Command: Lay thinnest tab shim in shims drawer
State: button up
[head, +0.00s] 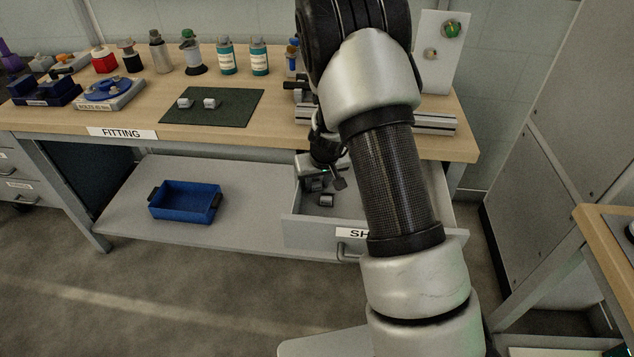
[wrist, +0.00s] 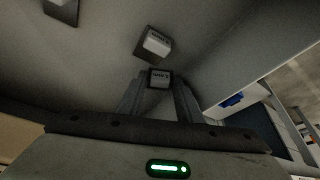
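The shims drawer (head: 300,232) is pulled open under the right part of the bench, its label partly hidden by my arm. My gripper (head: 316,184) is down inside it. In the wrist view my gripper (wrist: 160,80) has its two fingers on either side of a small grey tab shim (wrist: 160,76) with a pale marked face, and looks shut on it. Another tab shim (wrist: 157,42) lies just beyond it on the drawer floor; a further one (wrist: 62,9) is at the top left. Thicknesses cannot be compared.
The green mat (head: 237,112) lies on the bench top (head: 140,118). Bottles (head: 225,60) and fixtures stand along the back. A blue bin (head: 185,203) sits on the lower shelf, left of the drawer. My arm hides the drawer's right part.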

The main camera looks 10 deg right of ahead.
jog(key=shift+s+r+p, duration=0.1)
jog(key=shift+r+p, duration=0.25)
jog(key=shift+r, duration=0.3)
jog(key=s+a+r+y+p, duration=0.1)
jog(key=s+r, duration=0.7)
jog(key=r, duration=0.5)
jog(key=s+a+r+y+p, duration=0.15)
jog(key=s+r, duration=0.55)
jog(key=r, duration=0.7)
jog(key=s+d+r+h, duration=0.1)
jog(key=s+r, duration=0.2)
jog(key=s, duration=0.5)
jog(key=s+d+r+t+h, duration=0.1)
jog(key=s+d+r+h, duration=0.1)
jog(key=s, duration=0.7)
jog(key=shift+s+r+m, duration=0.15)
jog(key=shift+r+m, duration=0.25)
jog(key=shift+r, duration=0.05)
